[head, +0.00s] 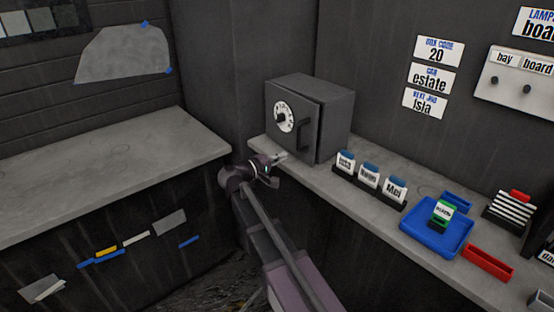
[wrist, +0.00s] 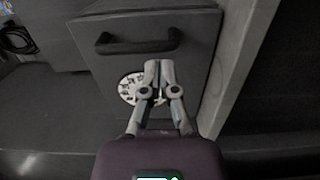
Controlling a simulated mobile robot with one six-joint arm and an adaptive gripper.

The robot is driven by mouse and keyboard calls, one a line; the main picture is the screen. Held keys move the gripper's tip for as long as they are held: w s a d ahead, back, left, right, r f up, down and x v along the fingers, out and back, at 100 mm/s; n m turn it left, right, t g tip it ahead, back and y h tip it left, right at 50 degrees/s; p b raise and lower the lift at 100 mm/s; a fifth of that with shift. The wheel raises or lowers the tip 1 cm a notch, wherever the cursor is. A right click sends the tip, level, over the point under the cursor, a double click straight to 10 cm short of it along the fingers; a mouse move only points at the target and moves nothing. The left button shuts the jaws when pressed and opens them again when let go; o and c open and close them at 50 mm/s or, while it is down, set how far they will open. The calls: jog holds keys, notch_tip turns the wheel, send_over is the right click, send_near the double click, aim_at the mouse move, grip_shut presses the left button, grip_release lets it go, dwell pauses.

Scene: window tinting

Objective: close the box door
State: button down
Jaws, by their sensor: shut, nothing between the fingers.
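The grey box (head: 333,115) is a safe on the right-hand counter, near the corner. Its door (head: 302,103) has a white dial (head: 285,117) and a dark bar handle (head: 304,135). The door's right edge stands out slightly from the body; I cannot tell how wide any gap is. My gripper (head: 279,157) is low in front of the door. In the wrist view my gripper (wrist: 158,66) is shut and empty, its fingers covering part of the dial (wrist: 130,88). The handle (wrist: 138,42) shows beyond the fingertips. I cannot tell whether they touch the door (wrist: 192,65).
Several name-card holders (head: 369,177) stand on the counter right of the box. Further right are a blue tray (head: 413,228) with a green block (head: 442,214) and a red bin (head: 488,264). The left counter (head: 110,170) is bare.

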aim_at(312, 145)
jog(key=x, duration=1)
jog(key=shift+w+d, duration=0.15)
jog(key=shift+d, duration=0.2)
jog(key=shift+x, duration=1.4)
jog(key=shift+d, duration=0.15)
jog(key=shift+r, duration=0.1)
jog(key=shift+s+a, duration=0.4)
jog(key=v, duration=1.3)
jog(key=shift+s, duration=0.45)
